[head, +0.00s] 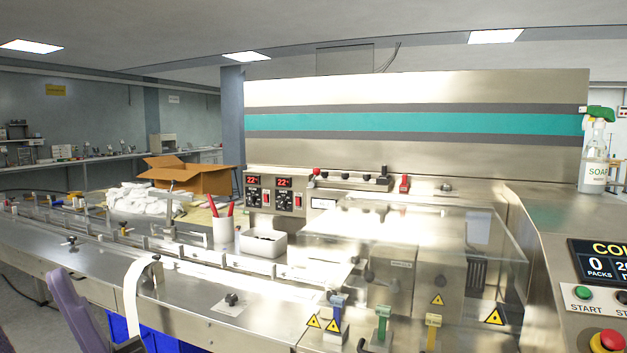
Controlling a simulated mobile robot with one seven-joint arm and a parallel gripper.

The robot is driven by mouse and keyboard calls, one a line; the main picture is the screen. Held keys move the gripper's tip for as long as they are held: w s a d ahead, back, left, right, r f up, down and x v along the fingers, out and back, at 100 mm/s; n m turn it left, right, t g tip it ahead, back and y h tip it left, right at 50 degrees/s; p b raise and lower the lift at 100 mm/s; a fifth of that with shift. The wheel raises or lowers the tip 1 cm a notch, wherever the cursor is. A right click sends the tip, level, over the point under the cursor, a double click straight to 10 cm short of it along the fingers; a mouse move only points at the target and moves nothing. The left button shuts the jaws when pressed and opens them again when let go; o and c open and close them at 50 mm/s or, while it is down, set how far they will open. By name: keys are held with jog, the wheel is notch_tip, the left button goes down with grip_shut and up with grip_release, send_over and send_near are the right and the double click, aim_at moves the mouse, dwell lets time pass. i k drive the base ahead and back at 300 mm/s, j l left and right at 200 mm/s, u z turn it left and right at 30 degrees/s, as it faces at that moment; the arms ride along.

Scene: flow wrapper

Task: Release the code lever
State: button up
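Three small coloured levers stand in a row on the machine's front right: a blue lever (336,307), a green lever (383,320) and a yellow lever (432,328). All three look roughly upright. I cannot read any label that tells which one is the code lever. I cannot make out my gripper in the head view.
Warning triangles (495,315) mark the machine front. The control panel (600,275) with its red stop button (608,341) is at the right. A soap bottle (595,160), white bin (263,243), pen cup (223,234) and cardboard box (190,178) stand around. A purple part shows lower left.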

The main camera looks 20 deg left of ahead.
aim_at(316, 170)
jog(key=u, duration=1.25)
jog(key=i+j, duration=0.15)
jog(key=i, duration=0.55)
jog(key=i+j, duration=0.15)
jog(key=i, duration=0.55)
